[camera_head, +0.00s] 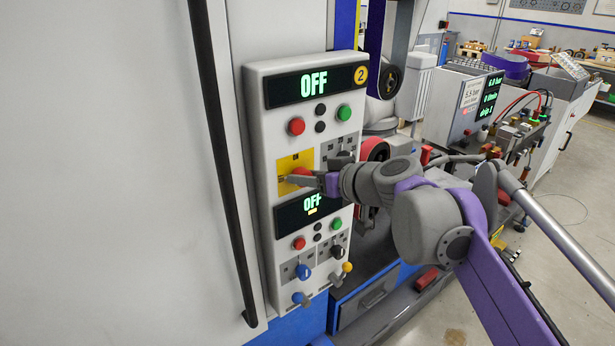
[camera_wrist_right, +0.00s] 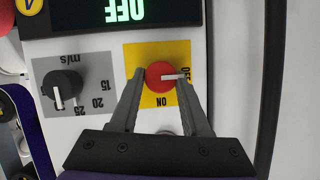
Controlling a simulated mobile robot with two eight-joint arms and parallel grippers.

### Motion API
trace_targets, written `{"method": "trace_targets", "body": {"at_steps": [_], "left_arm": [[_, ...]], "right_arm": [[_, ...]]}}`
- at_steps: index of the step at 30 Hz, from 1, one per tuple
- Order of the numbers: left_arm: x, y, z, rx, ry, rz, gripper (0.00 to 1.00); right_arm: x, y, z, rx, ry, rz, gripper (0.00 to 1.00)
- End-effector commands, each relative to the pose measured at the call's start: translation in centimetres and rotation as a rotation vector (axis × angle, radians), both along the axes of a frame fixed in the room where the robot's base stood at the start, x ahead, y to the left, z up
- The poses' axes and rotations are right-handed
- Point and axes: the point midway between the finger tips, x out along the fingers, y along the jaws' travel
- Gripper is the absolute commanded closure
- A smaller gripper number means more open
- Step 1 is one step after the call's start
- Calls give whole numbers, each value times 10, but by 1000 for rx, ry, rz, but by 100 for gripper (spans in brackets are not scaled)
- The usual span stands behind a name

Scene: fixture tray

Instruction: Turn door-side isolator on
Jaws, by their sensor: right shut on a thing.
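The isolator is a red rotary knob (camera_wrist_right: 160,75) on a yellow plate (camera_wrist_right: 135,55), on the upright control panel beside the white door. In the head view the yellow plate (camera_head: 286,162) is at the panel's left, under the upper display (camera_head: 314,85), which reads OFF. In the right wrist view, which is turned over, the knob's white pointer lies toward the OFF mark at the right; ON is below the knob. My right gripper (camera_wrist_right: 165,80) is shut on the knob, one finger on each side. It partly hides the knob in the head view (camera_head: 303,180). My left gripper is not in view.
A lower display (camera_head: 310,205), buttons and small blue and black switches are below. The long black door handle (camera_head: 222,160) stands left of the panel. A machine bench is at the right.

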Motion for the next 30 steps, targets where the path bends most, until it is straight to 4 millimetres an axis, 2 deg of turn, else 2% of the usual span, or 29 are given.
{"method": "trace_targets", "body": {"at_steps": [1, 3, 17, 30], "left_arm": [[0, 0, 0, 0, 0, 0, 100], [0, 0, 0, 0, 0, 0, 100], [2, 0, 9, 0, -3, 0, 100], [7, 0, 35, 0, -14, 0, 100]], "right_arm": [[0, 0, 0, 0, 0, 0, 90], [0, 0, 0, 0, 0, 0, 100], [1, -1, 1, 75, 55, 0, 100], [3, -4, 0, 382, 275, -1, 100]]}}
